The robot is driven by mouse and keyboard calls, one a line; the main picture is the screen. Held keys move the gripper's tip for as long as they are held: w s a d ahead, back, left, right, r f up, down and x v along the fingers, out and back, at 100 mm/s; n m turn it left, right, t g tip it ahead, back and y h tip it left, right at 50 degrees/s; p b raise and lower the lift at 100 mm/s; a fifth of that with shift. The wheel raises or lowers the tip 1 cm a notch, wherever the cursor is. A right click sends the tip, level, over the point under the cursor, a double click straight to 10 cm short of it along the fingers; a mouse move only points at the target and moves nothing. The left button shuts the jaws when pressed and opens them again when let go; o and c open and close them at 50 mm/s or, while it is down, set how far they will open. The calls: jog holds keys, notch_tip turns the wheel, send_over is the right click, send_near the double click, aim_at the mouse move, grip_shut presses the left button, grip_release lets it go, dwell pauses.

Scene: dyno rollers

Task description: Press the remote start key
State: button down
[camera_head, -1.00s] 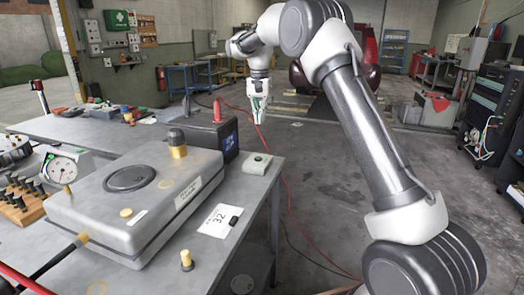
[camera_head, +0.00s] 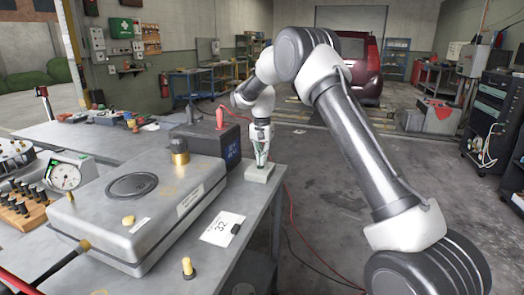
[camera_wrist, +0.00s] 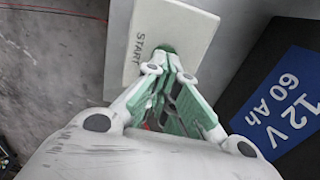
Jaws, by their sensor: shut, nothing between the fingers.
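The remote start key is a pale box (camera_head: 259,174) on the right edge of the bench. In the wrist view the box (camera_wrist: 178,25) shows the word START and part of a green button (camera_wrist: 167,48). My gripper (camera_head: 261,162) is shut and empty, pointing down over the box. In the wrist view its fingertips (camera_wrist: 163,68) lie in front of the button and hide much of it. I cannot tell whether they touch it.
A dark battery block (camera_head: 224,146) stands just left of the box; its blue label (camera_wrist: 287,105) reads 12V 60 Ah. A large grey metal case (camera_head: 150,215) and a white card marked 32 (camera_head: 222,228) are nearer on the bench (camera_head: 205,272). Open floor lies right.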

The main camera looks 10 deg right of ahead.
jog(key=shift+f, duration=0.1)
jog(key=shift+s+f, duration=0.15)
jog(key=shift+f, duration=0.8)
notch_tip(320, 180, up, 9)
jog(key=shift+f, duration=0.1)
dwell(0.8)
